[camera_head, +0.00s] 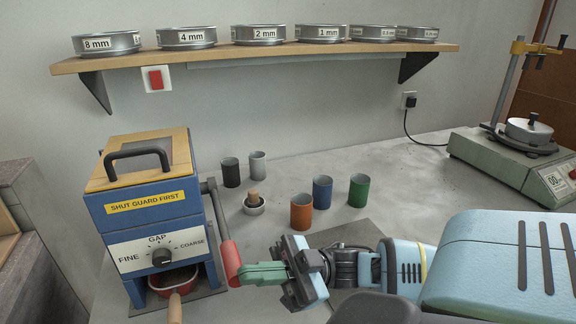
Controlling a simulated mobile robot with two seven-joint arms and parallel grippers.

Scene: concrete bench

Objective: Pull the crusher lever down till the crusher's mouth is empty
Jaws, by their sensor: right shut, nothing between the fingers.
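The crusher (147,215) is a blue box at the left of the bench, with a wooden guard lid (150,158) and black handle on top. The lid looks shut, so the crusher's mouth is hidden. The crusher lever (215,205) is a dark bar on the crusher's right side, pointing downward and ending in a red grip (231,265). My right gripper (246,274) has its green fingers shut and empty, tips at the right side of the red grip. They look touching or nearly so. My left gripper is out of view.
A red pan (172,281) with a wooden handle sits in the crusher's lower opening. Black (230,173), grey (258,165), orange (301,212), blue (322,190) and green (358,190) cups stand behind my right gripper. A green device (500,160) stands far right.

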